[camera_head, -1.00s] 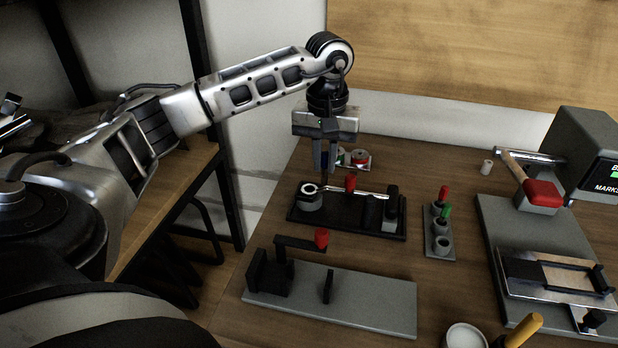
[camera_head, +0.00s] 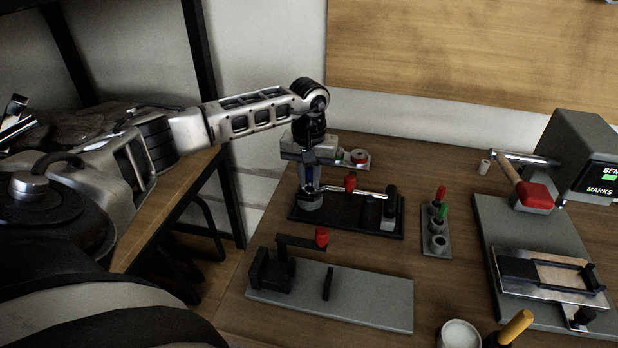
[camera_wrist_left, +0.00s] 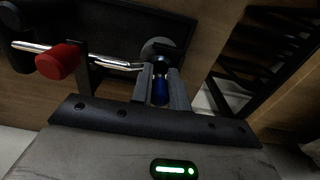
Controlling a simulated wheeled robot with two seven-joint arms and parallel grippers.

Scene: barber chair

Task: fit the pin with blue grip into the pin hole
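My left gripper (camera_head: 309,183) points down and is shut on the pin with the blue grip. In the left wrist view the blue grip (camera_wrist_left: 160,92) sits between the two fingers (camera_wrist_left: 160,100). The round grey holder (camera_head: 310,202) stands at the left end of a black fixture base (camera_head: 350,223). The gripper is directly over it, and the pin's lower end is at its top (camera_wrist_left: 158,48). The fingers hide the hole, so I cannot tell how deep the pin sits. My right gripper is not in view.
A silver rod with a red knob (camera_head: 350,182) crosses the fixture beside the gripper. A grey holder (camera_head: 437,243) with red and green pins stands to the right. A grey plate fixture (camera_head: 360,300) lies in front. A bending machine (camera_head: 580,150) is at far right.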

